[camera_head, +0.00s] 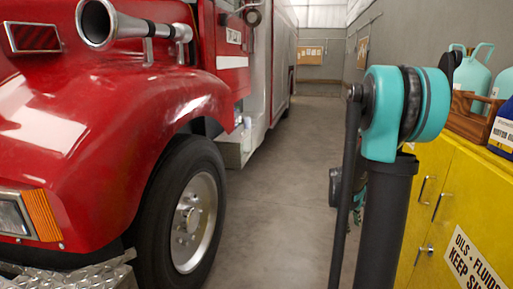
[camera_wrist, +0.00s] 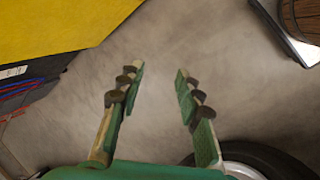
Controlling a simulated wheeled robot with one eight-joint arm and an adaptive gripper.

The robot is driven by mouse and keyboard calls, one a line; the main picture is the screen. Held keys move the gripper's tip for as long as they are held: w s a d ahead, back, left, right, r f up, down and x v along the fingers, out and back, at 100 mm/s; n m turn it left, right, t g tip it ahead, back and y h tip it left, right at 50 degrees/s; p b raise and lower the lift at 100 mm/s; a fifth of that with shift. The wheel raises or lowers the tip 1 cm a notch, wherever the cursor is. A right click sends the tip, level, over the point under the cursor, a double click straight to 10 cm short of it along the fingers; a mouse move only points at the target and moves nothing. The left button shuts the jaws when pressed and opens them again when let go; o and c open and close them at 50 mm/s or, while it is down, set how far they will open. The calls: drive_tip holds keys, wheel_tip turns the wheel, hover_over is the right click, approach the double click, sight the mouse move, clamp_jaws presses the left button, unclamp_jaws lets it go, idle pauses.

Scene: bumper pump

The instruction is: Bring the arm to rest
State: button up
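My gripper (camera_wrist: 158,75) shows in the wrist view with its two green and brown fingers spread apart. Nothing is between the fingers, and the concrete floor lies behind them. In the head view my arm stands upright right of centre, with a teal joint at the top and dark links hanging down.
A red fire truck (camera_head: 110,130) with a large front wheel (camera_head: 188,215) fills the left. A yellow cabinet (camera_head: 455,200) stands close at the right, with teal jugs (camera_head: 470,70) and a wooden tray (camera_head: 470,120) on top. The floor (camera_head: 285,150) between is clear.

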drive_tip(key=s+a+f+m+t+y, duration=0.1)
drive_tip(key=s+a+m+y, duration=0.3)
drive_tip(key=s+a, duration=1.3)
drive_tip(key=s+m+t, duration=0.1)
drive_tip(key=s+m, duration=0.1)
drive_tip(key=s, duration=0.1)
drive_tip(key=shift+a+f, duration=0.25)
drive_tip(key=shift+a, duration=0.05)
